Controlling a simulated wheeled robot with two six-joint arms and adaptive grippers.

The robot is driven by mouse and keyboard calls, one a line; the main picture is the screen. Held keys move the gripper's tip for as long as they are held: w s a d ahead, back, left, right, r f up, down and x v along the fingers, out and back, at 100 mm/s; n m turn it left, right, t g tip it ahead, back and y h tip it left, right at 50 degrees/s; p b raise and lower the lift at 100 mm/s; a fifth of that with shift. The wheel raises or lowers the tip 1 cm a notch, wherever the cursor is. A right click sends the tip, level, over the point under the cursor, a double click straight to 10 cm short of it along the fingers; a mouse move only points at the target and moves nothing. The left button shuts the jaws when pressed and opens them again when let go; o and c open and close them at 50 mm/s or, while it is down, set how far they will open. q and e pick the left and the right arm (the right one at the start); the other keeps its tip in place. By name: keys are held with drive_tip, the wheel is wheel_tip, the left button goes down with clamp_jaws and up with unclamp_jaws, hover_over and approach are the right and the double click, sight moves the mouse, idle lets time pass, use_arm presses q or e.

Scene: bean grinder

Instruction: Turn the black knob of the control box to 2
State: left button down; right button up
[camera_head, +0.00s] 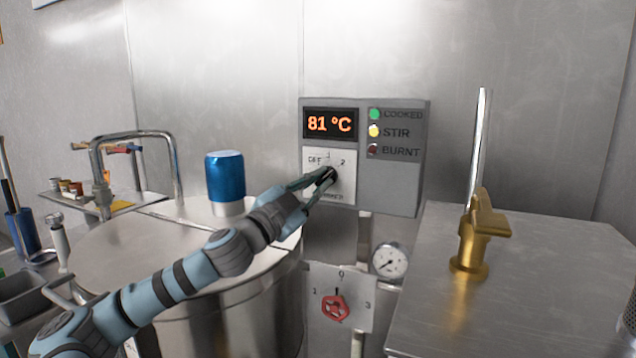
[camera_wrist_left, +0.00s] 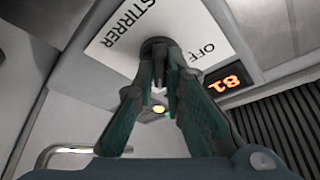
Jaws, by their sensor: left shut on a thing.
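The grey control box (camera_head: 404,190) hangs on the metal wall in the head view. Its display (camera_head: 331,124) reads 81 °C. Its black knob (camera_head: 329,174) sits on a white dial plate (camera_head: 343,190) with OFF at the left and 2 at the upper right. My left gripper (camera_head: 322,180) reaches the knob from the left and is shut on it. In the left wrist view, the fingers (camera_wrist_left: 160,85) close on the knob (camera_wrist_left: 158,45) beside the words STIRRER and OFF. The fingers hide the knob's pointer, so I cannot tell its setting. My right gripper is not in view.
A large metal vessel (camera_head: 225,315) with a blue-topped cylinder (camera_head: 225,177) stands below my left arm. A red valve knob (camera_head: 334,307) and a gauge (camera_head: 390,261) are below the box. A brass tap (camera_head: 478,235) stands on the steel unit at the right.

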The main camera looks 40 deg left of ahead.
use_arm(q)
drive_tip(key=shift+a+r+m, duration=0.1)
drive_tip(key=shift+r+m, duration=0.05)
drive_tip(key=shift+m, duration=0.25)
drive_tip(key=c, duration=1.7)
unclamp_jaws()
drive_tip(key=shift+o, duration=0.2)
drive_tip(key=shift+w, duration=0.15)
wheel_tip(320, 180, up, 10)
drive_tip(key=shift+f, duration=0.1)
drive_tip(key=shift+f, duration=0.15)
